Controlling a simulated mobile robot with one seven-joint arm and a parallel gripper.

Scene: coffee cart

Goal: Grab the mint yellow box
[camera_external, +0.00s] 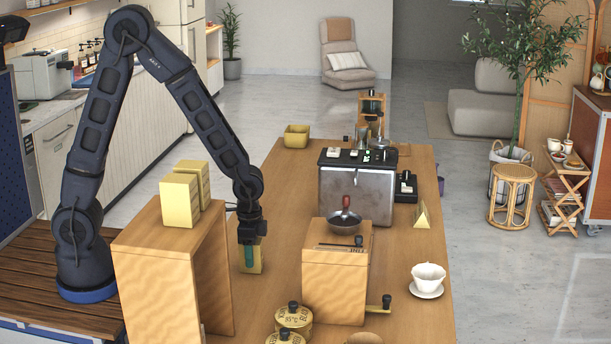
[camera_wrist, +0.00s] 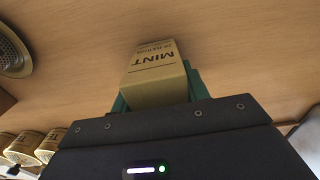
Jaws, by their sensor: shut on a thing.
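The mint yellow box (camera_wrist: 155,82) is between my gripper's fingers in the wrist view, with the word MINT readable on its face. It also shows in the external view (camera_external: 257,266), partly hidden by a green finger. My gripper (camera_external: 248,256) points down and is shut on the box, over the table beside the wooden stand. I cannot tell whether the box touches the table.
Two more yellow boxes (camera_external: 180,201) stand on the wooden stand (camera_external: 155,270) to the left. A wooden grinder (camera_external: 335,285) stands to the right, with yellow tins (camera_external: 293,319) in front. A white cup (camera_external: 428,275) and an espresso machine (camera_external: 345,190) are farther right.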

